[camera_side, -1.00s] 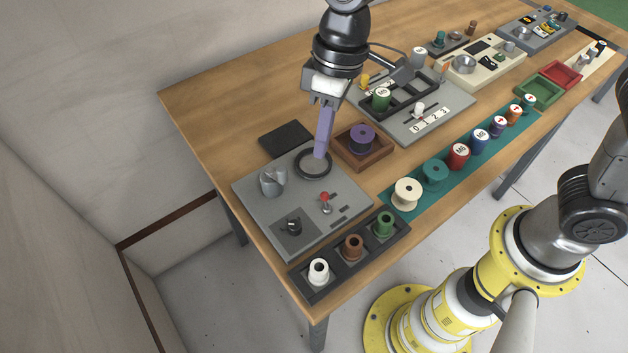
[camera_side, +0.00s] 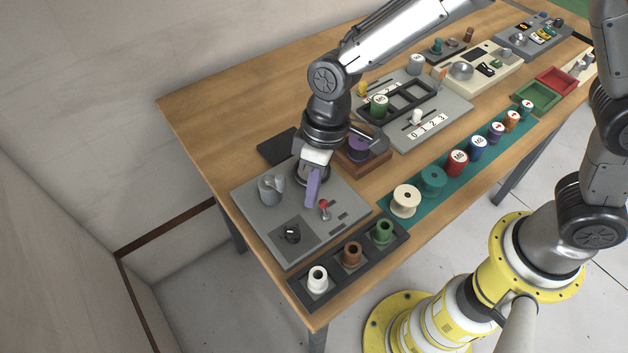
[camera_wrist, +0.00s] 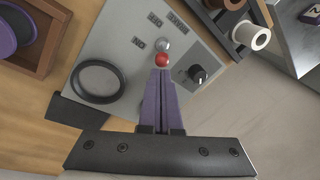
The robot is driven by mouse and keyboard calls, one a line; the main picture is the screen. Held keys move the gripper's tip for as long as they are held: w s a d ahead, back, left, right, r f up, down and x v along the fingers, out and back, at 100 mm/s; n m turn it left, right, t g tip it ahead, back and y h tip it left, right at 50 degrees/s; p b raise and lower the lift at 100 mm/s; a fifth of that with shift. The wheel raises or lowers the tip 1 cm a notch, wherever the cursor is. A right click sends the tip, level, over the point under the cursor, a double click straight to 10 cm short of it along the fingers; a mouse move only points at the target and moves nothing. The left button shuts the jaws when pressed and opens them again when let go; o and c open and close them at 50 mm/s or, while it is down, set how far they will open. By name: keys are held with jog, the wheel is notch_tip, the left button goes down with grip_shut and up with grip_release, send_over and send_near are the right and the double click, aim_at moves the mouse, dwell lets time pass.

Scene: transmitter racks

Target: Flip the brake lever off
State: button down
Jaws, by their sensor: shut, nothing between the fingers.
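The brake lever (camera_side: 324,207) is a small metal toggle with a red ball tip on the grey panel (camera_side: 347,196). In the wrist view its red ball (camera_wrist: 162,59) sits right at the tips of my gripper (camera_wrist: 161,72). In the side view my gripper (camera_side: 312,204) has purple fingers, shut and empty, just left of the lever and low over the panel. I cannot tell whether the fingers touch the ball.
A black knob (camera_side: 291,234) and a grey cylindrical part (camera_side: 270,188) are on the same panel. A dark tray with several spools (camera_side: 351,253) stands in front. A wooden box (camera_side: 372,165) with a purple spool is behind.

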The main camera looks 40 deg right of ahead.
aim_at(326, 223)
jog(key=shift+s+r+t, duration=0.2)
jog(key=shift+s+t, duration=0.2)
jog(key=shift+t, duration=0.4)
jog(key=shift+s, duration=0.25)
dwell(0.4)
jog(key=shift+s+r, duration=0.15)
jog(key=shift+s, duration=0.45)
jog(key=shift+s+r, duration=0.4)
jog(key=shift+s, duration=0.25)
jog(key=s+d+r, duration=0.2)
jog(key=s+r, duration=0.3)
jog(key=r, duration=0.3)
jog(key=shift+s, duration=0.2)
